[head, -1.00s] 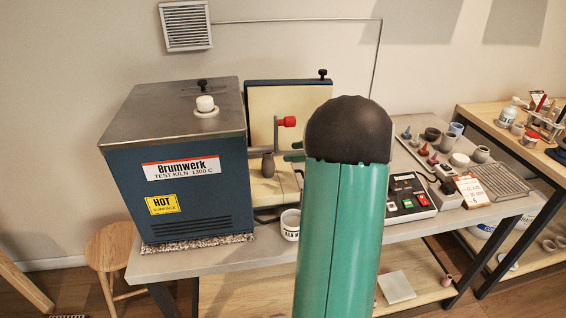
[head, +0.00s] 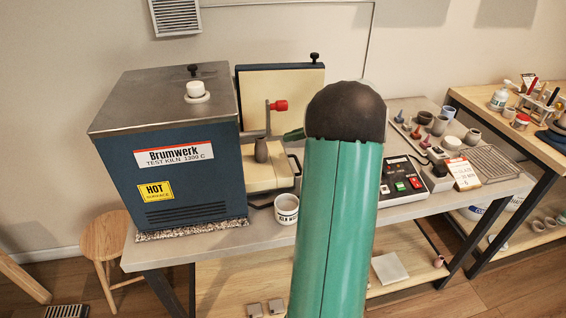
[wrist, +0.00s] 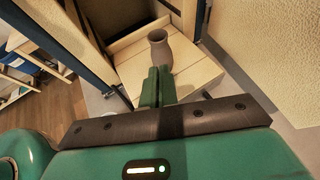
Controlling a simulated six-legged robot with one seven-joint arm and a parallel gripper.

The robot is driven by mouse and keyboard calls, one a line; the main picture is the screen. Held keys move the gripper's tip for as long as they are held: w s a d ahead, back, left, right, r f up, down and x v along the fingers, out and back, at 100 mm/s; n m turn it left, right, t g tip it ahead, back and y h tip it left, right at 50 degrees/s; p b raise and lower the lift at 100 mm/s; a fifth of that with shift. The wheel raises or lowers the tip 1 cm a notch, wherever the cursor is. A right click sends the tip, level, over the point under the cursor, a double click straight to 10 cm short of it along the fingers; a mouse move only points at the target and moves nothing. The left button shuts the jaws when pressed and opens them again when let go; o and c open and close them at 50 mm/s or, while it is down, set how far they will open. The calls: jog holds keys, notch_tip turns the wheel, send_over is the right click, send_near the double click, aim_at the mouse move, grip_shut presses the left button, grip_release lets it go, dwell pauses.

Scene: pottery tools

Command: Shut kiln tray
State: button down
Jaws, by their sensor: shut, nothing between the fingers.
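The kiln (head: 185,150) is a blue box with a grey metal top at the left of the bench. Its cream tray (head: 284,178) sticks out on the right, with a dark handle (head: 296,165) at its outer end. A grey-brown vase (head: 261,151) stands upright on the tray, and also shows in the wrist view (wrist: 159,48). The tray's cream slabs (wrist: 190,80) fill the middle of the wrist view. My gripper (head: 286,136) is shut and empty beside the tray's outer end; its green fingers (wrist: 158,80) point toward the vase. My arm hides part of the bench.
The open kiln door (head: 300,90) stands behind the tray, cream face outward. A red-ended lever (head: 279,106) rises near the vase. A white mug (head: 286,209) stands in front of the tray. A control box (head: 403,180) and small pots occupy the bench to the right.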

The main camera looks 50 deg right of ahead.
jog(key=s+d+f+n+g+y, duration=0.1)
jog(key=s+d+f+n+g, duration=0.15)
jog(key=d, duration=0.25)
jog(key=n+g, duration=0.2)
jog(key=g, duration=0.2)
send_near(300, 173)
jog(key=x, duration=0.4)
jog(key=shift+w+a+f, duration=0.1)
jog(key=shift+f, duration=0.2)
jog(key=shift+w+a+r, duration=0.15)
jog(key=shift+w+a, duration=0.6)
jog(key=shift+a, duration=0.3)
jog(key=shift+w+a, duration=0.3)
jog(key=shift+a, duration=0.15)
